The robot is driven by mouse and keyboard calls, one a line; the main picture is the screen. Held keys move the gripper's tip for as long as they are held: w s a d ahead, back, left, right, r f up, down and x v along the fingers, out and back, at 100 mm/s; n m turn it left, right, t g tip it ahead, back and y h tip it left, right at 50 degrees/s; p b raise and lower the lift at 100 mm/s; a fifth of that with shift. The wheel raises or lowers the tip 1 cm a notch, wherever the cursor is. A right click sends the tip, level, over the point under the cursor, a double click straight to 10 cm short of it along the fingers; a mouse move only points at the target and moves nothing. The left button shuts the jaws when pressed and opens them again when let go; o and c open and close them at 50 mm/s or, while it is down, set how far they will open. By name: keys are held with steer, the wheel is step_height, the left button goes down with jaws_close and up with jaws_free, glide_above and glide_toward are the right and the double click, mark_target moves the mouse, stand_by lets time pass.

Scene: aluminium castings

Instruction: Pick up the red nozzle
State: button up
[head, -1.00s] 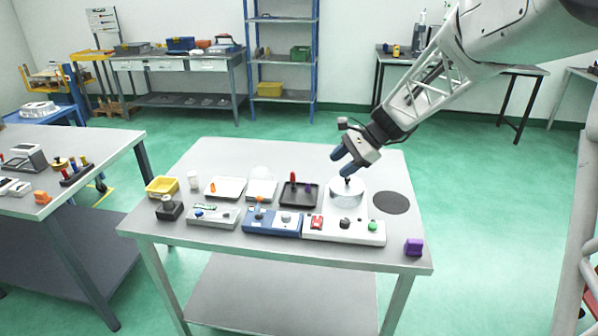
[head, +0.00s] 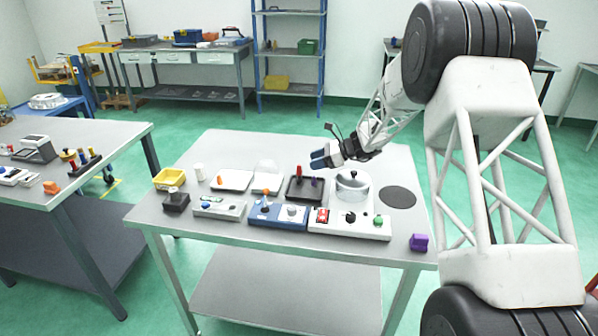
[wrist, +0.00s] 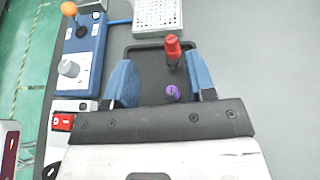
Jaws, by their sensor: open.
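The red nozzle (head: 299,171) stands upright on a black tray (head: 293,199) on the middle table. In the wrist view the red nozzle (wrist: 173,50) shows near the far part of the dark tray (wrist: 147,57), with a purple piece (wrist: 172,92) nearer to me. My gripper (head: 318,159) is open and empty, above and to the right of the nozzle in the head view. In the wrist view its blue fingers (wrist: 163,80) lie to either side of the purple piece, and the nozzle appears ahead between them.
A round metal pot (head: 352,188) with a lid stands right of the tray. A blue control box (head: 278,216) and a white control box (head: 349,226) line the near side. A white perforated plate (wrist: 158,16) lies beyond the tray. A purple block (head: 419,242) sits at the front right corner.

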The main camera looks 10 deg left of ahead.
mark_target(299, 170)
steer(key=shift+w+a+f, duration=0.4)
steer(key=shift+w+f, duration=0.25)
steer(key=shift+f, duration=0.05)
steer(key=shift+x, duration=1.3)
steer(key=shift+x, duration=2.65)
steer(key=shift+r, duration=0.2)
jaws_close()
